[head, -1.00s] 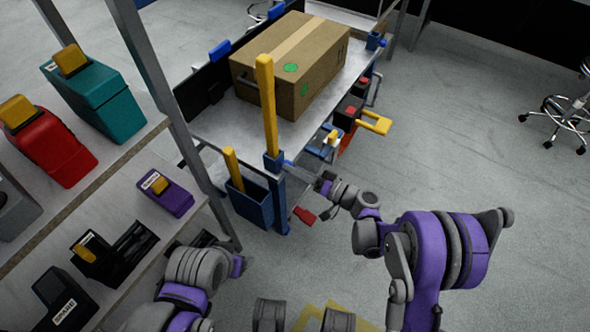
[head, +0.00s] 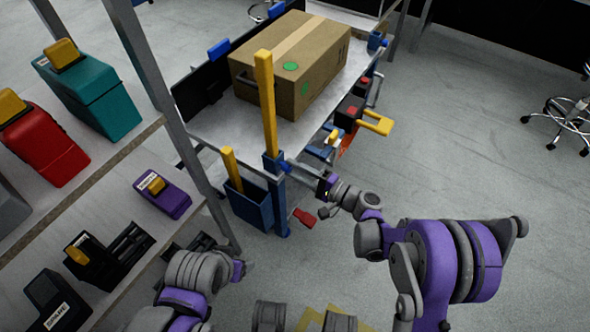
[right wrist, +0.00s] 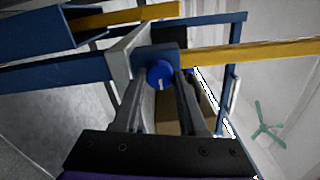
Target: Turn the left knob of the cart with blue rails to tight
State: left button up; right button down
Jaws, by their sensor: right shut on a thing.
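The cart with blue rails (head: 281,205) stands in the middle of the head view, with a yellow upright post (head: 265,100) at its near corner. The left knob (right wrist: 160,74) is round and blue with a pale mark on its face. It sits on a blue bracket at the foot of the yellow bar in the right wrist view. My right gripper (head: 290,167) is shut on this knob, a finger on each side of it in the wrist view. My left gripper (head: 238,269) is low by the shelf, and its fingers are too unclear to read.
A cardboard box (head: 290,65) sits on the cart top. A blue bin (head: 249,203) and a red pedal (head: 302,217) are near the gripper. A shelf (head: 95,175) with several tools stands at left.

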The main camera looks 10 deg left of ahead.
jog(key=m, duration=0.4)
jog(key=shift+m, duration=0.3)
jog(key=m, duration=0.3)
jog(key=shift+m, duration=0.4)
jog(key=m, duration=0.3)
jog(key=shift+m, duration=2)
jog(key=shift+c, duration=2.3)
grip_release()
jog(key=p+v, duration=0.1)
jog(key=v, duration=0.9)
jog(key=shift+s+d, duration=0.15)
jog(key=shift+d, duration=0.25)
